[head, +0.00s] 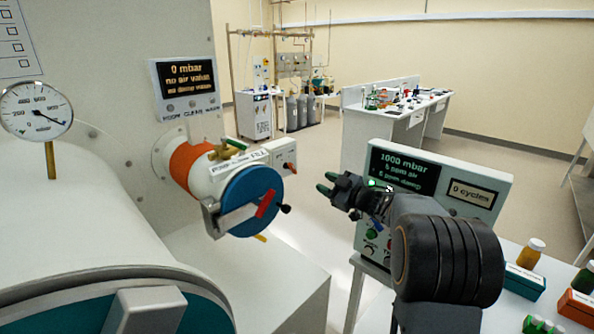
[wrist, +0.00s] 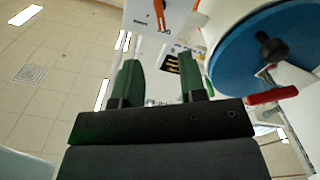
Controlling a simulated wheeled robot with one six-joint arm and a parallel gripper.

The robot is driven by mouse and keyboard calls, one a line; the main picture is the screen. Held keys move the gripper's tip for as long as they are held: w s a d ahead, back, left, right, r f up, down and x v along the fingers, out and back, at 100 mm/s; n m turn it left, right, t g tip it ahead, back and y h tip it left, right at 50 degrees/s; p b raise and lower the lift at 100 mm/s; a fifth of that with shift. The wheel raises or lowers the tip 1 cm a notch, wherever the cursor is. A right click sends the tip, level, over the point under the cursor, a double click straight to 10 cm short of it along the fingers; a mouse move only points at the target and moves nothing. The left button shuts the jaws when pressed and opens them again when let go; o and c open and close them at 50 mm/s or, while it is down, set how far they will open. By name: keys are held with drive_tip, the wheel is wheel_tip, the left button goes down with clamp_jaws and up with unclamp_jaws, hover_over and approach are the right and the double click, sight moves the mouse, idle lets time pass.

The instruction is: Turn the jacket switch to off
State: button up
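I cannot read a jacket label in either view, so I cannot tell which control is the jacket switch. A white control box (head: 283,158) with small knobs and an orange mark sits beside the small round chamber. A grey control panel (head: 480,178) with a "1000 mbar" display stands behind my arm, its lower controls partly hidden. My gripper (head: 328,183) is in the air between the chamber and that panel, pointing left. Its green fingers are apart and empty in the wrist view (wrist: 160,82), with nothing held between them.
The small chamber's blue door (head: 250,202) has a red handle (head: 267,204); the door is close at the right in the wrist view (wrist: 268,60). A pressure gauge (head: 36,110) stands at left. Bottles and boxes, including a teal box (head: 524,283), are at lower right. Open floor lies behind.

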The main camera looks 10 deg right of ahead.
sight(295, 170)
drive_tip(key=p+x, duration=0.2)
drive_tip(key=x, duration=1)
drive_tip(key=shift+w+a, duration=0.1)
drive_tip(key=shift+w, duration=0.05)
clamp_jaws()
